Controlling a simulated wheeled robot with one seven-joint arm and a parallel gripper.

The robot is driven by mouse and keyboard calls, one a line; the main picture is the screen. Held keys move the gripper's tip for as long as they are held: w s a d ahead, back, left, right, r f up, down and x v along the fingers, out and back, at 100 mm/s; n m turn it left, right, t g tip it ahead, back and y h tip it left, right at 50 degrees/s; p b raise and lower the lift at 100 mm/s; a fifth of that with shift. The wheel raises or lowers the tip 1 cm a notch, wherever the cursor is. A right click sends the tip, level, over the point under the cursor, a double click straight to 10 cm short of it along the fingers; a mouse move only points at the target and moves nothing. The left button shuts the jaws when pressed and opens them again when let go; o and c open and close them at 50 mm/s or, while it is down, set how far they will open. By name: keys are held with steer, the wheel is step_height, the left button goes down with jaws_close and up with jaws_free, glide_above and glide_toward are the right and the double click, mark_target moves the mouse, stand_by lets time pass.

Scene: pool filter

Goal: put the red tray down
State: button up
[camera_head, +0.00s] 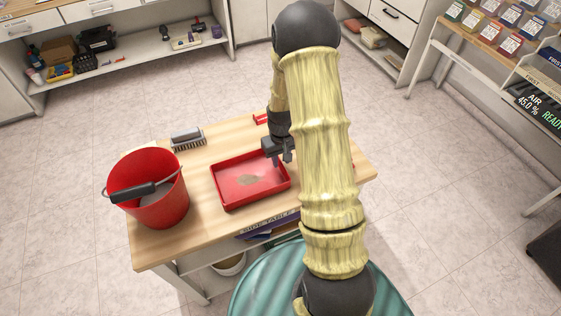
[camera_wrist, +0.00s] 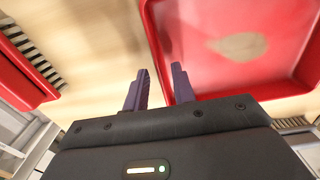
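The red tray (camera_head: 228,200) appears to lie flat on the wooden table, with a brownish patch on its floor. My gripper (camera_head: 277,160) is at the tray's back right corner area, pointing down. In the wrist view, the two purple fingers (camera_wrist: 159,78) stand apart with a clear gap. The tray's red wall (camera_wrist: 157,45) runs into that gap, with one finger over the tray side and the other over bare wood. I cannot tell whether either finger touches the wall.
A red bucket (camera_head: 158,205) with a dark handle stands at the table's left. A brush (camera_head: 187,138) lies at the back left. A red object with a dark ribbed strip (camera_wrist: 22,70) is left in the wrist view. Bare wood (camera_head: 225,140) lies behind the tray.

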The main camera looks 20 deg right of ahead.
step_height(320, 180, up, 10)
steer(key=shift+r, duration=0.15)
steer(key=shift+s+a, duration=0.1)
stand_by(0.6)
steer(key=s+a+r+t, duration=0.1)
steer(key=s+a+r, duration=0.2)
steer(key=s, duration=0.4)
steer(key=s+a+r+t, duration=0.1)
steer(key=s+a+r, duration=0.3)
steer(key=s+a, duration=0.2)
steer(key=shift+s, duration=0.6)
steer(key=shift+w+f, duration=0.1)
